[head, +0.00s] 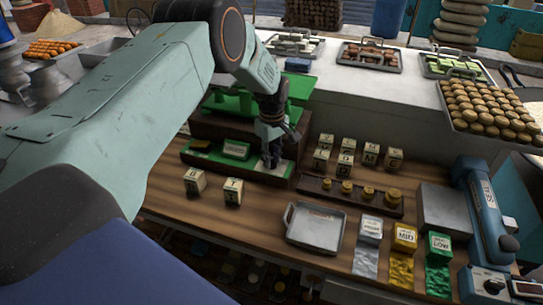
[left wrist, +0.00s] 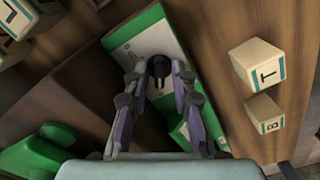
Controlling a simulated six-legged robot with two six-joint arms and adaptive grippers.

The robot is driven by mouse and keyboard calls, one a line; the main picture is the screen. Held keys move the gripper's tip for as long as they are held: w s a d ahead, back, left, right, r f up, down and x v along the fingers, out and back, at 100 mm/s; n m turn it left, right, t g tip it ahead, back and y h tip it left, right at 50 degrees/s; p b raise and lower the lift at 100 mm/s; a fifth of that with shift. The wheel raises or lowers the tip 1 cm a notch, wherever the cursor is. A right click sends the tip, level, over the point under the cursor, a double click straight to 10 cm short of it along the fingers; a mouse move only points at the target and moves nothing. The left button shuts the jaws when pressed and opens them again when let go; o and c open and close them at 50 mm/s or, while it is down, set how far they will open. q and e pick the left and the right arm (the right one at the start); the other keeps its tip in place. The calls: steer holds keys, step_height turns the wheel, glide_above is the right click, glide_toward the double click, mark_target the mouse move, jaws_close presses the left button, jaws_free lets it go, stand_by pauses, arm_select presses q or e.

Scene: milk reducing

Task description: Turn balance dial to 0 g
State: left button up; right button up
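The balance (head: 215,128) is a green and dark wood device at the back of the wooden table. Its green front panel (head: 200,161) has a white plate. In the left wrist view a black dial knob (left wrist: 158,66) sits on the white part of the panel (left wrist: 128,48). My left gripper (head: 272,160) points down at the right part of the panel. In the left wrist view its two fingertips (left wrist: 159,72) stand on either side of the knob, with small gaps visible. The dial's reading cannot be made out. My right gripper is not in view.
Lettered cubes (head: 233,191) stand in front of the balance, and more (head: 345,163) to its right. A weight rack (head: 313,184), a metal tray (head: 318,227), labelled blocks (head: 404,237) and a blue sealer-like device (head: 482,205) occupy the right side.

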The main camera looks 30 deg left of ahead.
mark_target(272, 160)
arm_select(q)
steer(key=shift+o, duration=0.4)
steer(key=shift+a, duration=0.1)
steer(key=shift+w+r, duration=0.1)
steer(key=shift+r, duration=0.15)
step_height(272, 160, up, 12)
steer(key=shift+f, duration=0.2)
steer(key=shift+f, duration=0.1)
stand_by(0.3)
